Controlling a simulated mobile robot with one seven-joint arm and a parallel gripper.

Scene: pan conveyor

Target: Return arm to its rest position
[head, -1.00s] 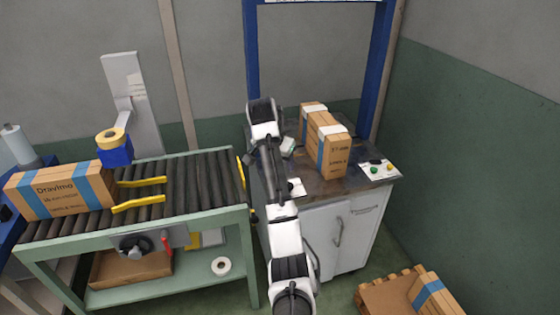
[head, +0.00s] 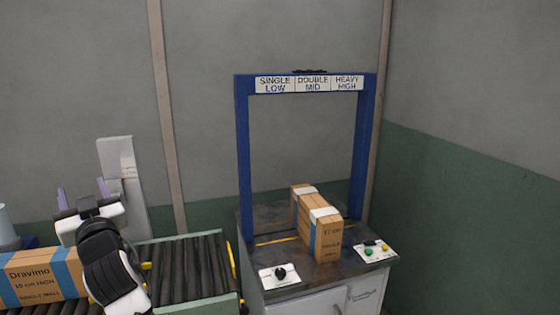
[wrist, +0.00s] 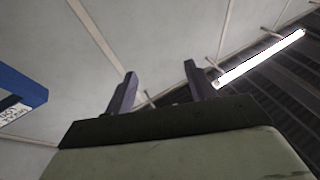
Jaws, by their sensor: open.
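My gripper (head: 80,198) is raised at the left in the head view, in front of the wall and above the roller conveyor. Its two purple-grey fingers point up and stand apart with nothing between them. The wrist view shows the same open fingers (wrist: 157,95) against the wall and ceiling. My arm folds up from the bottom left of the head view and hides part of the conveyor.
A blue frame (head: 244,150) with a SINGLE, DOUBLE, HEAVY sign stands over a bench with cartons (head: 327,240), a dial plate (head: 280,276) and a button plate (head: 374,250). A Dravimo carton (head: 40,276) sits left on the conveyor (head: 190,265). Open air surrounds my gripper.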

